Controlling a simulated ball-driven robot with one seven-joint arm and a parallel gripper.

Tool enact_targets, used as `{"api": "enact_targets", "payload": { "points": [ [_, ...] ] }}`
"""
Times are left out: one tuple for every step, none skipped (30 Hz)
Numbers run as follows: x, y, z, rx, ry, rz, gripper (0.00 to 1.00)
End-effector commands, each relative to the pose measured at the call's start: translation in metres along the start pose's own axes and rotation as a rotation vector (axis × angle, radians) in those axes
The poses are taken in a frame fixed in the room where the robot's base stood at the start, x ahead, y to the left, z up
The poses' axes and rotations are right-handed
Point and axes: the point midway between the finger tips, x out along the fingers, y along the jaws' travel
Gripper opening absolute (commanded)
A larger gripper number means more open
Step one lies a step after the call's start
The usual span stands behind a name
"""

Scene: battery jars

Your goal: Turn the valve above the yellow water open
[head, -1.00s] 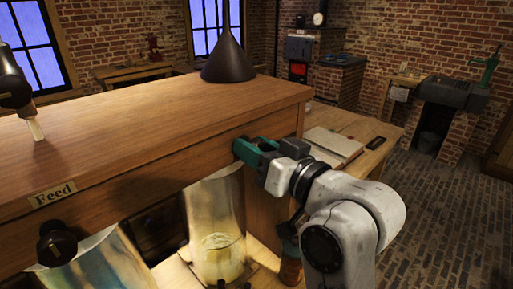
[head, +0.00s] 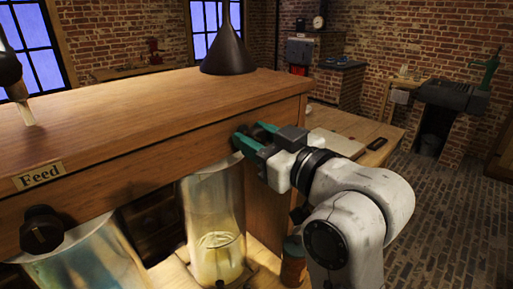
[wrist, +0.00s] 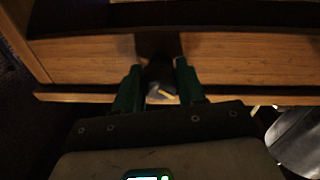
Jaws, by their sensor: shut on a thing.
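The glass jar (head: 208,205) with yellow water (head: 218,262) in it stands under the right end of the wooden feed beam. The dark valve knob (head: 262,134) above it is on the beam's front face, partly hidden by my gripper. My gripper (head: 254,139) has its green fingers on either side of this knob and is shut on it. In the wrist view the dark knob (wrist: 160,76) sits between the two fingertips, with a small pale mark near it. I cannot tell how far the valve is turned.
Another black valve knob (head: 41,230) is at the left, above a jar with bluish water (head: 85,268). A "Feed" label (head: 39,175) is on the beam. A dark funnel (head: 228,52) stands on top. A small brown jar (head: 293,262) stands below my arm.

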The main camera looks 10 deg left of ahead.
Motion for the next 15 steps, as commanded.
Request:
{"api": "enact_targets", "payload": {
  "points": [
    [-0.0008, 0.0007, 0.0047, -0.047, 0.005, 0.002, 0.09],
    [-0.0009, 0.0008, 0.0048, -0.075, 0.007, 0.002, 0.09],
    [-0.0009, 0.0009, 0.0045, -0.113, 0.010, 0.002, 0.09],
    [-0.0008, 0.0004, 0.0045, -0.143, 0.012, 0.000, 0.09],
    [-0.0009, 0.0006, 0.0047, -0.171, 0.014, 0.000, 0.09],
    [-0.0010, 0.0006, 0.0049, -0.208, 0.016, 0.000, 0.09],
    [-0.0008, 0.0001, 0.0048, -0.235, 0.018, -0.002, 0.09],
    [-0.0009, 0.0004, 0.0045, -0.263, 0.021, -0.002, 0.09],
    [-0.0010, 0.0005, 0.0045, -0.298, 0.023, -0.002, 0.09],
    [-0.0008, 0.0000, 0.0046, -0.324, 0.025, -0.003, 0.09],
    [-0.0008, 0.0000, 0.0047, -0.349, 0.026, -0.003, 0.09],
    [-0.0010, 0.0004, 0.0044, -0.381, 0.029, -0.003, 0.09],
    [-0.0008, 0.0001, 0.0042, -0.405, 0.030, -0.004, 0.09],
    [-0.0007, -0.0001, 0.0041, -0.428, 0.032, -0.005, 0.09],
    [-0.0008, 0.0001, 0.0041, -0.455, 0.034, -0.005, 0.09]
  ]
}}
